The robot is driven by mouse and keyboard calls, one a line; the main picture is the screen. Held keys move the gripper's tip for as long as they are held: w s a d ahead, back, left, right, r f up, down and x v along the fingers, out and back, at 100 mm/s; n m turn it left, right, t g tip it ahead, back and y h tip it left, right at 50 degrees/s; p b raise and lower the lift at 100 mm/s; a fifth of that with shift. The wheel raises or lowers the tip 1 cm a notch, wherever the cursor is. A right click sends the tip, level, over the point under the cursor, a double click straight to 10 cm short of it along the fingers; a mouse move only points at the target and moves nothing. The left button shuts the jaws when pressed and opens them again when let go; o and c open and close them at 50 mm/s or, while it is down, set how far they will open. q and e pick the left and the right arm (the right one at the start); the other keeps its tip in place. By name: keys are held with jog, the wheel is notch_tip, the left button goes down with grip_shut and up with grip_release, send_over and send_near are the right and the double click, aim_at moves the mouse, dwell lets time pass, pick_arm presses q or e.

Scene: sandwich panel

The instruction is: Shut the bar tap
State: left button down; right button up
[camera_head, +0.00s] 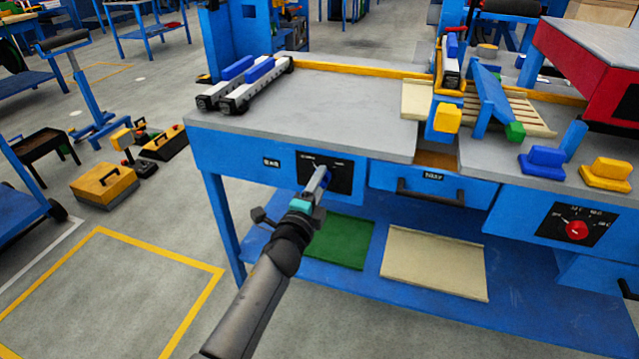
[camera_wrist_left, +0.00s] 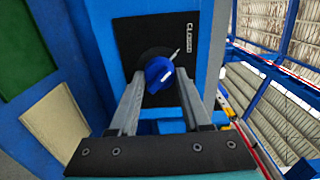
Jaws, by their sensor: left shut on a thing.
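The bar tap's blue handle (camera_wrist_left: 158,74) sits on a black plate (camera_head: 343,181) on the blue front of the bench. In the left wrist view the plate carries the word CLOSED, and a thin pale pointer by the handle slants towards that side. My left gripper (camera_head: 320,181) reaches the plate from below, its two grey fingers on either side of the handle and shut on it. The fingers hide part of the handle in the head view. My right gripper is not in view.
A drawer with a dark handle (camera_head: 431,193) is just right of the plate. Further right is a red knob (camera_head: 577,230) on another black plate. Below, a green mat (camera_head: 341,243) and a beige board (camera_head: 435,264) lie on the blue shelf. The grey benchtop (camera_head: 345,110) overhangs the front.

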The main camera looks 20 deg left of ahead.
pick_arm(q)
jog(key=c, duration=0.7)
grip_release()
jog(key=o, duration=0.3)
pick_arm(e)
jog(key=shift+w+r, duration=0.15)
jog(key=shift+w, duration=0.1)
pick_arm(q)
jog(key=shift+o, duration=0.2)
jog(key=shift+s, duration=0.1)
jog(key=s+p, duration=0.3)
jog(key=s, duration=1.2)
jog(key=shift+a, duration=0.25)
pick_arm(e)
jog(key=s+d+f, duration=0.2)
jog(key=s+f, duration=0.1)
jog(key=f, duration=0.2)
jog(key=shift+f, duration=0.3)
